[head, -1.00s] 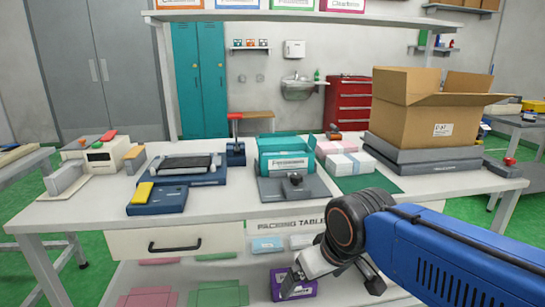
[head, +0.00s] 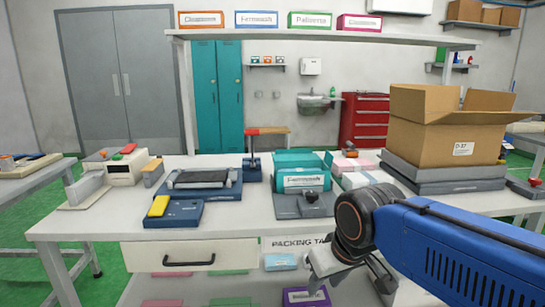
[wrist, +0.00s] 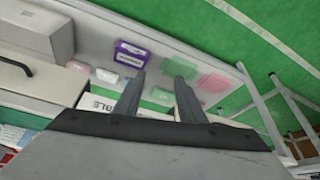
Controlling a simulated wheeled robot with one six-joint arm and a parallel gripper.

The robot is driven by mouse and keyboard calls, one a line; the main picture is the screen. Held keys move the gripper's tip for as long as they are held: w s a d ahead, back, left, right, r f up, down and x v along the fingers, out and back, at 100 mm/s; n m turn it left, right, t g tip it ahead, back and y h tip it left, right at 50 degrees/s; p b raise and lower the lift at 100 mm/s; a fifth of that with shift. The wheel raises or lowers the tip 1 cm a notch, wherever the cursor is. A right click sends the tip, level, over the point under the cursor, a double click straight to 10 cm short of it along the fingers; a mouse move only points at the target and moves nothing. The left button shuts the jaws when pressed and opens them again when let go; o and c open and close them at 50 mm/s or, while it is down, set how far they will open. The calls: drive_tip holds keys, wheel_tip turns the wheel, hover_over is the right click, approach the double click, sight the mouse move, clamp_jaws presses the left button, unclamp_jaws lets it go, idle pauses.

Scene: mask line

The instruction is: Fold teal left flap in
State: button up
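The teal box (head: 302,178) stands on the packing table, held in a grey fixture (head: 303,205) with a dark knob at its front. A teal panel shows raised at its back; I cannot tell the left flap apart from the rest at this size. My gripper (head: 340,292) hangs in front of the table's front edge, below the top and to the right of the teal box. In the wrist view my gripper (wrist: 155,95) has its two fingers apart with nothing between them. The teal box is not clearly seen in the wrist view.
A large open carton (head: 450,130) stands on a grey platform at the right. Pink and white boxes (head: 358,172) lie beside the teal box. A blue machine (head: 203,182) with a yellow block is to the left. A purple box (head: 305,297) lies on the lower shelf.

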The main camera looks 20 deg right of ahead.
drive_tip(key=shift+m+h, duration=0.5)
drive_tip(key=shift+h, duration=0.1)
drive_tip(key=w+r, duration=1.2)
drive_tip(key=w+d+r, duration=0.1)
drive_tip(key=w+r, duration=0.5)
drive_tip(key=shift+w, duration=0.35)
drive_tip(key=shift+c, duration=1.3)
drive_tip(key=w+r+m+h, duration=0.1)
drive_tip(key=w+r, duration=0.5)
drive_tip(key=w, duration=0.5)
drive_tip(key=w+r+m+h, duration=0.1)
drive_tip(key=w+r, duration=0.4)
drive_tip(key=w, duration=0.6)
drive_tip(key=shift+g, duration=0.4)
drive_tip(key=x, duration=1.6)
drive_tip(key=shift+w+a+f, duration=0.1)
drive_tip(key=shift+w+f, duration=0.05)
drive_tip(key=shift+f, duration=0.25)
drive_tip(key=shift+c, duration=0.7)
clamp_jaws()
